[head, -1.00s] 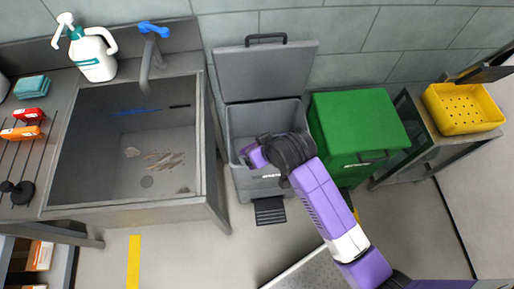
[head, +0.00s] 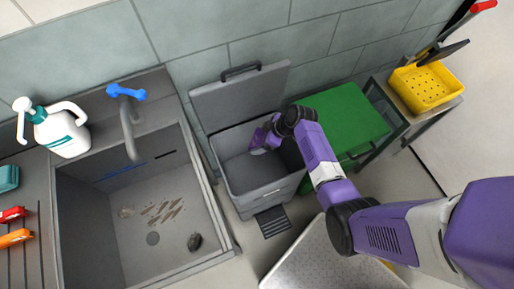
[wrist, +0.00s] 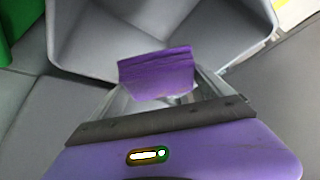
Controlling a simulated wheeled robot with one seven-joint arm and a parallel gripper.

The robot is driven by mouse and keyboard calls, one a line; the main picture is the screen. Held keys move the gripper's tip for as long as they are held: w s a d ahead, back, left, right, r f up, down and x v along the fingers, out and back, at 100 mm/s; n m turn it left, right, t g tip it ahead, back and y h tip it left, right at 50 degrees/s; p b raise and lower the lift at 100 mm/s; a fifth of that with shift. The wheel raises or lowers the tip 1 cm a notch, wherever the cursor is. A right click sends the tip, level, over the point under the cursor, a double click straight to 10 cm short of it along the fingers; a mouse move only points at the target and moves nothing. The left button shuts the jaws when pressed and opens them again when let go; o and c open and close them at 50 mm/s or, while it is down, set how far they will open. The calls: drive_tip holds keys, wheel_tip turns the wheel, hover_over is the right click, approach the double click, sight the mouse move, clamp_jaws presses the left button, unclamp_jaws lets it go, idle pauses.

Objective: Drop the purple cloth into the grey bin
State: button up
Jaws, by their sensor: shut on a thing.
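The purple cloth (wrist: 156,72) is a small folded piece gripped between the fingers of my gripper (wrist: 163,92) in the wrist view. My gripper also shows in the head view (head: 259,148), over the opening of the grey bin (head: 268,196). There the cloth is hard to tell from the purple gripper body. The bin's grey lid (head: 240,97) is up, leaning toward the wall. In the wrist view the bin's grey inside (wrist: 160,28) shows beyond the cloth, and what I see of it is empty.
A green bin (head: 345,118) stands shut to the right of the grey bin. A sink (head: 90,215) is on the left, with a white spray bottle (head: 62,132) behind it. A yellow basket (head: 427,86) sits on a shelf at right. A black pedal (head: 272,222) is at the bin's front.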

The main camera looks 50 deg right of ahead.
wheel_tip(320, 180, down, 6)
drive_tip(key=b, duration=0.4)
drive_tip(key=shift+b, duration=0.4)
drive_tip(key=o, duration=1.1)
drive_tip(key=shift+c, duration=0.2)
drive_tip(key=v, duration=0.8)
